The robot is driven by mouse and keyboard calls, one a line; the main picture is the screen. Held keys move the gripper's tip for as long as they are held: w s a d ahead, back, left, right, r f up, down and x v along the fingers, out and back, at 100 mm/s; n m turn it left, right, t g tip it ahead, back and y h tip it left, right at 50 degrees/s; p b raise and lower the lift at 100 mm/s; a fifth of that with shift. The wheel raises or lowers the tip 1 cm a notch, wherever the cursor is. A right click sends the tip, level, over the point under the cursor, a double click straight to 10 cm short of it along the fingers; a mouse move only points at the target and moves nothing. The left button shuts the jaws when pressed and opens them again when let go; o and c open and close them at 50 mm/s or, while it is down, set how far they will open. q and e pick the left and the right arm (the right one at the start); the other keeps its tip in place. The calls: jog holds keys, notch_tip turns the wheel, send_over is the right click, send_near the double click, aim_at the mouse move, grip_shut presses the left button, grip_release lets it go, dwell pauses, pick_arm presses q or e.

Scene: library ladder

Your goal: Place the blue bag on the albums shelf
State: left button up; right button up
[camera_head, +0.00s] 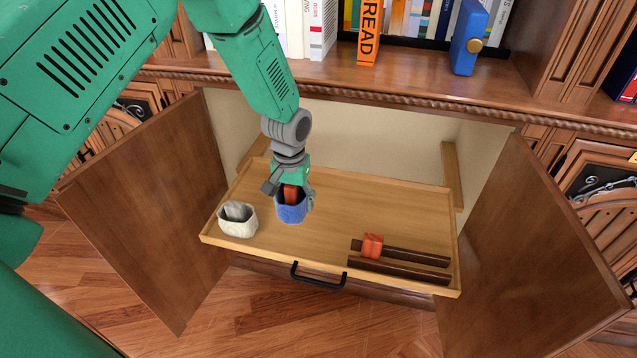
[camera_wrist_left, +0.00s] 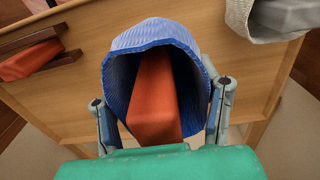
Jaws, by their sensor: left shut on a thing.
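The blue bag (camera_head: 291,211) is over the pulled-out wooden shelf board (camera_head: 330,200), left of its middle. An orange-red block (camera_wrist_left: 154,95) stands inside the bag's open top. My left gripper (camera_head: 288,193) comes from above, its fingers on both sides of the bag. In the left wrist view the gripper (camera_wrist_left: 165,120) is shut on the blue bag (camera_wrist_left: 120,70). I cannot tell whether the bag touches the board. No label shows which shelf is the albums shelf. My right gripper is not in view.
A light grey bag (camera_head: 238,221) stands left of the blue bag. Two dark rails (camera_head: 400,269) lie front right with a red block (camera_head: 372,246) on them. Open cabinet doors (camera_head: 155,205) flank the board. Books (camera_head: 368,30) and a blue object (camera_head: 467,40) stand on the upper shelf.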

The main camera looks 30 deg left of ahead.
pick_arm(q)
jog(key=shift+s+d+r, duration=0.15)
jog(key=shift+d+r, duration=0.05)
jog(key=shift+r, duration=0.5)
jog(key=s+d+r+m+p, duration=0.2)
jog(key=s+d+r+p, duration=0.5)
jog(key=s+r, duration=0.5)
notch_tip(320, 180, up, 2)
jog(key=shift+d+r+m, duration=0.2)
jog(key=shift+d+m, duration=0.2)
jog(key=shift+d, duration=0.2)
